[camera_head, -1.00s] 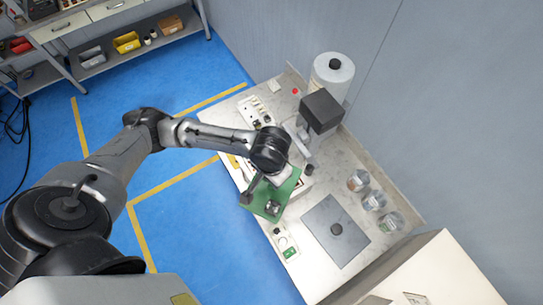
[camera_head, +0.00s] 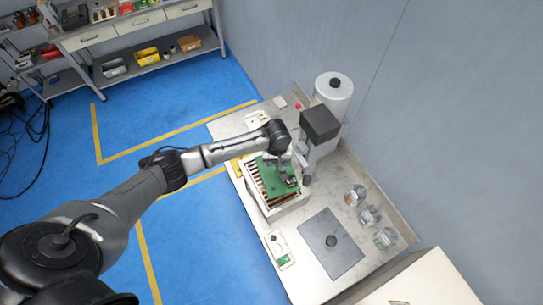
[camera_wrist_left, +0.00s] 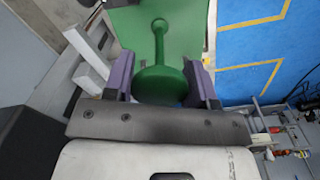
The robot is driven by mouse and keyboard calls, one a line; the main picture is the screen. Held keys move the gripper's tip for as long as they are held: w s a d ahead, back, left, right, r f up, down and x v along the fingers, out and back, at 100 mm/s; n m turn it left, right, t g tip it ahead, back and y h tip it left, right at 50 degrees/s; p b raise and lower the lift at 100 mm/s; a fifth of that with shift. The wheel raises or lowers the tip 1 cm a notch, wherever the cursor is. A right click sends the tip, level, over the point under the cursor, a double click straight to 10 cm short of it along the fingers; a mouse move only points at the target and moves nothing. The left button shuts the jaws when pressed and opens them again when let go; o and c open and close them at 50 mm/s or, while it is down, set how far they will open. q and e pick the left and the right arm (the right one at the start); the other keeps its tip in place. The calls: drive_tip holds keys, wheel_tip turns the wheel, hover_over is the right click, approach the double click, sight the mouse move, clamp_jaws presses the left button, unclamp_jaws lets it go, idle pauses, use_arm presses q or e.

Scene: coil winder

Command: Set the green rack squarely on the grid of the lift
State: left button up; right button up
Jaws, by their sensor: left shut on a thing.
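The green rack (camera_head: 272,172) is a flat green plate in the head view, over the white-walled box with a slatted grid (camera_head: 254,185), which I take to be the lift. Slats show along the rack's left edge, and the rack covers much of the rest. My left gripper (camera_head: 284,168) is above the rack. In the left wrist view its two purple fingers (camera_wrist_left: 160,80) are shut on the rack's green knobbed handle (camera_wrist_left: 160,45), with the green plate beyond. I cannot tell whether the rack touches the grid. My right gripper is not in view.
A machine with a dark head (camera_head: 320,124) stands close behind the rack. A white cylinder (camera_head: 334,88) is behind it. A grey plate with a dark knob (camera_head: 331,241) and several glass jars (camera_head: 370,216) lie to the right. A small panel with a green button (camera_head: 284,259) is in front.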

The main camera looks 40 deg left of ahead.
sight(272, 166)
use_arm(q)
drive_tip(key=a+f, duration=0.1)
drive_tip(key=w+a+f+n, duration=0.1)
drive_tip(key=shift+a+f+n, duration=0.3)
drive_tip(key=shift+a, duration=0.1)
drive_tip(key=shift+a+f, duration=0.3)
drive_tip(key=shift+f, duration=0.05)
wheel_tip(272, 166, down, 3)
drive_tip(key=shift+f+b, duration=0.1)
drive_tip(key=shift+b, duration=1.15)
wheel_tip(272, 166, down, 3)
drive_tip(key=b, duration=0.3)
drive_tip(key=shift+f, duration=0.5)
